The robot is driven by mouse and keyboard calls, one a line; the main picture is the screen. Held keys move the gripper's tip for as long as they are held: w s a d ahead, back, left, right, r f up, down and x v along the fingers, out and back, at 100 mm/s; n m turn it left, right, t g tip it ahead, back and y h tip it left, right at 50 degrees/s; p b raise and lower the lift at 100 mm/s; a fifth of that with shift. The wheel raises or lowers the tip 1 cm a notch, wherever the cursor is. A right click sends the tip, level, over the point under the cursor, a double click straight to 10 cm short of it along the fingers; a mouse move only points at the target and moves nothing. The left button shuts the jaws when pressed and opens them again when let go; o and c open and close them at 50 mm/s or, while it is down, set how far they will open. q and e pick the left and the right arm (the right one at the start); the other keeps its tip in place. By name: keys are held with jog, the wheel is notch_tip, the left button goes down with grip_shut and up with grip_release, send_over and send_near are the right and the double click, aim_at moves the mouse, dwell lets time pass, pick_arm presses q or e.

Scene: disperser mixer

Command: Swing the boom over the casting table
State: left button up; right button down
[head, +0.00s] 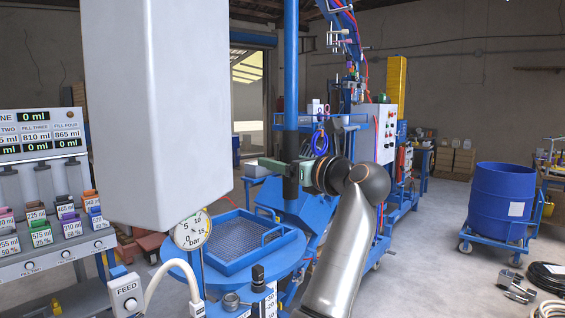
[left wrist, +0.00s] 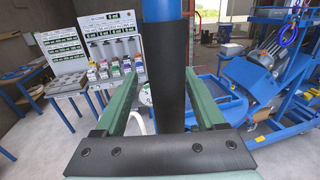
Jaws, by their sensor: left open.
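A blue vertical post (head: 291,70) with a black sleeve (head: 291,175) stands in the middle of the head view. My left gripper (head: 276,168) is at the sleeve, its green fingers level. In the left wrist view, the open fingers (left wrist: 161,85) lie on either side of the black sleeve (left wrist: 165,60), with gaps visible beside it. A round blue table (head: 185,262) with a blue mesh tray (head: 240,243) is below and left of the gripper. The boom cannot be made out for sure; the post's top is out of frame. My right gripper is not in view.
A large pale box-shaped body (head: 160,110) hides much of the upper left. A pressure gauge (head: 192,231) stands by the table. A dosing panel (head: 40,150) is at left.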

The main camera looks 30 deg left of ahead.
pick_arm(q)
jog(key=shift+w+d, duration=0.1)
jog(key=b+v, duration=0.3)
jog(key=v, duration=0.9)
jog(key=shift+d, duration=0.25)
jog(key=shift+c, duration=0.2)
